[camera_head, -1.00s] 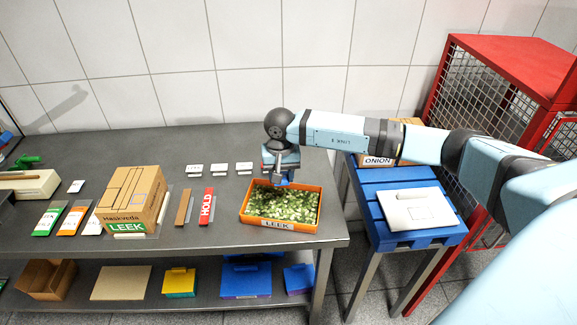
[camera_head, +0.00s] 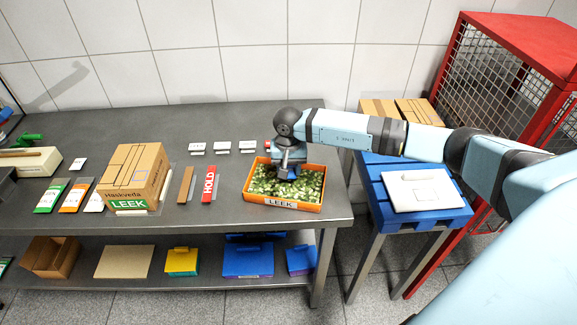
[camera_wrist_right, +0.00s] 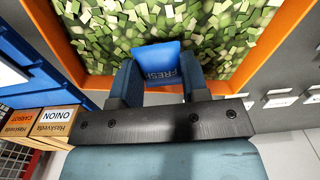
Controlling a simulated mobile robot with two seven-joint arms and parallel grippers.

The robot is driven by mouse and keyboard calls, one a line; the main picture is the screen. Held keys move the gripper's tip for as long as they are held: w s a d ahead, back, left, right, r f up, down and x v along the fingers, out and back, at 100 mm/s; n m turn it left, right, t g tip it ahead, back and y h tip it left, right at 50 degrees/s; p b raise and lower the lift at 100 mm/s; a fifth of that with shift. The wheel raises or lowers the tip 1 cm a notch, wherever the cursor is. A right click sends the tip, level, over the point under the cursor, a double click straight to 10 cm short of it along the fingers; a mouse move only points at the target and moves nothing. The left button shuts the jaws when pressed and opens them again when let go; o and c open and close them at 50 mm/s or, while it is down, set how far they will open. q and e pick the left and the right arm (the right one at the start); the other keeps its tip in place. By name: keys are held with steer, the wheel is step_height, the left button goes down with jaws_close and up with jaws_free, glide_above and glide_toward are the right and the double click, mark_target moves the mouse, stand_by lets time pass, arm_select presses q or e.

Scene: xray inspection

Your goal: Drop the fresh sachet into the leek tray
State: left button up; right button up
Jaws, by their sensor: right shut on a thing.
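The leek tray (camera_head: 313,208) is an orange tray with a LEEK label on its front, filled with chopped green leek. It stands near the right end of the steel bench. My right gripper (camera_head: 287,173) is over the middle of the tray, pointing down. In the right wrist view the gripper (camera_wrist_right: 157,75) is shut on the fresh sachet (camera_wrist_right: 160,58), a small blue packet marked FRESH. The leek fills the view behind the sachet. I cannot tell whether the sachet touches the leek. My left gripper is not in view.
A LEEK carton (camera_head: 135,180), a red HOLD sign (camera_head: 209,184) and a brown strip (camera_head: 186,185) stand left of the tray. Small white label cards (camera_head: 220,147) lie behind. A blue stand (camera_head: 378,190) with a white case and cartons is at right, by a red cage (camera_head: 500,70).

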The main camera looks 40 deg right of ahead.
steer(key=o, duration=1)
step_height(320, 180, up, 14)
steer(key=shift+f+b, duration=0.1)
steer(key=shift+b, duration=0.55)
